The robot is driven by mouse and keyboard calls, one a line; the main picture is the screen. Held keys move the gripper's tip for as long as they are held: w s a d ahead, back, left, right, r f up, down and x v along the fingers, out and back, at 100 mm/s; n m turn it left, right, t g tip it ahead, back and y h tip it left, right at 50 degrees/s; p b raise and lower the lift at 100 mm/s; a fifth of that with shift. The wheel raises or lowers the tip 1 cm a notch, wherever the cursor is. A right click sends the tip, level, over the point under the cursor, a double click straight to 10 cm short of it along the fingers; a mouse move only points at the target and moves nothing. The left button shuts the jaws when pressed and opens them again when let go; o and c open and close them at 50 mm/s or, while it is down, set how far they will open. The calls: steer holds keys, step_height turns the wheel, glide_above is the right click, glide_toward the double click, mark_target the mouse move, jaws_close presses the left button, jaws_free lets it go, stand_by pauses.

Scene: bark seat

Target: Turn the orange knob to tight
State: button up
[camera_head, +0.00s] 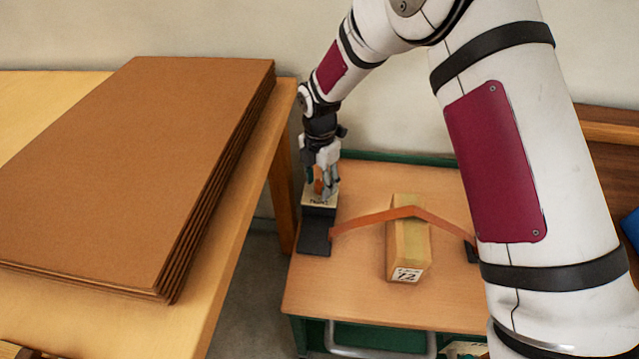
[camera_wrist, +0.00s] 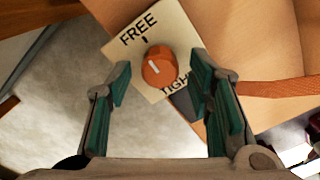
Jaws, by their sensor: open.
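The orange knob (camera_wrist: 160,66) sits on a cream plate (camera_wrist: 184,34) lettered FREE at the upper left and TIGHT at the lower right in the wrist view. The white line on the knob points roughly toward the FREE side. My gripper (camera_wrist: 160,78) is open, with one green-padded finger on each side of the knob in that view. A gap shows between each finger and the knob. In the head view my gripper (camera_head: 323,178) points down over the knob (camera_head: 318,187), partly hiding it and the plate (camera_head: 320,200).
A black base (camera_head: 314,235) stands below the plate. An orange strap (camera_head: 370,219) runs from it over a wooden block (camera_head: 409,250) marked 12, on a small wooden table (camera_head: 345,290). Stacked brown boards (camera_head: 140,170) lie on a higher table at left.

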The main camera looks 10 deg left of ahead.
steer(key=shift+f, duration=0.25)
jaws_close()
